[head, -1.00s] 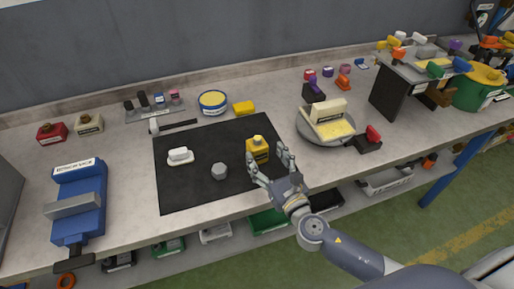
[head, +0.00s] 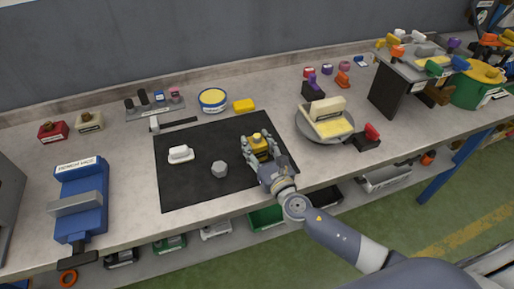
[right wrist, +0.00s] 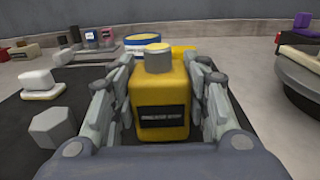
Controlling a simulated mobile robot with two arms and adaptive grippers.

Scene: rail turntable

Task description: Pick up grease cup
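A yellow bottle-like container (head: 258,146) with a round cap and a dark label stands upright on the black mat (head: 185,198). Its label is too blurred to read. My right gripper (head: 261,150) has its fingers on both sides of this container. In the right wrist view the container (right wrist: 160,95) stands between the right gripper's fingers (right wrist: 161,95), which look spread with little room at its sides; firm contact does not show. A round blue-and-white tin (head: 213,100) with a yellow top stands behind the mat. My left gripper is not in view.
A white block on a base (head: 180,154) and a grey hexagonal piece (head: 219,169) are on the mat. A hammer (head: 172,125) and a yellow block (head: 244,106) lie behind it. A round plate (head: 309,133) stands right, a blue vice (head: 80,200) left.

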